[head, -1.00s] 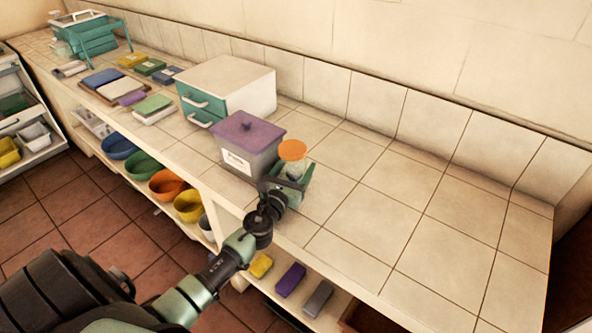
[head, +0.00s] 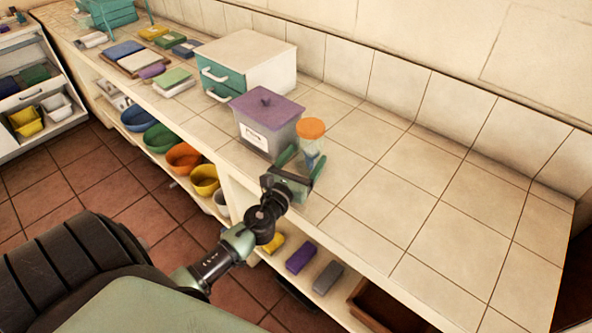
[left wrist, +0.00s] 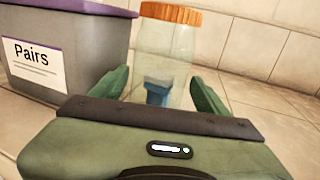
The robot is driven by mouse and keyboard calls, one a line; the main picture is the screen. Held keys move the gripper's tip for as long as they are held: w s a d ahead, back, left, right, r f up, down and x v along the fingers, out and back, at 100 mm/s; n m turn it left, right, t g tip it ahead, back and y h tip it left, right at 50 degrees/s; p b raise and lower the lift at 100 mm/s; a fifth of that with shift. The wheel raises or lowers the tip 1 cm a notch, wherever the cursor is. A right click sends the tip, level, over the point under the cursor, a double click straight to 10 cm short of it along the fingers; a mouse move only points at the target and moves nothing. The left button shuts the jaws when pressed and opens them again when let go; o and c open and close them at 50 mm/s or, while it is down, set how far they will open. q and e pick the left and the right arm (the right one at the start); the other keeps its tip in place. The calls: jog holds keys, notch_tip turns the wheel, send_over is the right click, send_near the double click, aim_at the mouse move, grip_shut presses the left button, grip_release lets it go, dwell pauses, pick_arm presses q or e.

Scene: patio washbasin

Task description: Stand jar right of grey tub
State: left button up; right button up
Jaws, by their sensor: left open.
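The jar (head: 311,144) is clear with an orange lid and something blue inside. It stands upright on the tiled counter, just right of the grey tub (head: 255,138), which has a purple lid. In the left wrist view the jar (left wrist: 165,50) is straight ahead, and the tub (left wrist: 75,55) with its "Pairs" label is at the left, with a small gap between them. My left gripper (head: 301,165) is open, its green fingers to either side of the jar's lower part. The gripper body hides the jar's base in the wrist view. My right gripper is not in view.
A white drawer box (head: 250,68) with teal fronts stands behind and left of the tub. The counter (head: 400,190) to the right is clear. Coloured bowls (head: 184,157) and sponges (head: 300,257) sit on the shelf below. A tiled wall closes the back.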

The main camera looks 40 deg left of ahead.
aim_at(304, 159)
pick_arm(q)
jog(key=s, duration=0.3)
jog(key=s+d, duration=0.1)
jog(key=shift+s+f+b, duration=0.1)
jog(key=shift+s+b, duration=0.3)
jog(key=shift+s, duration=0.6)
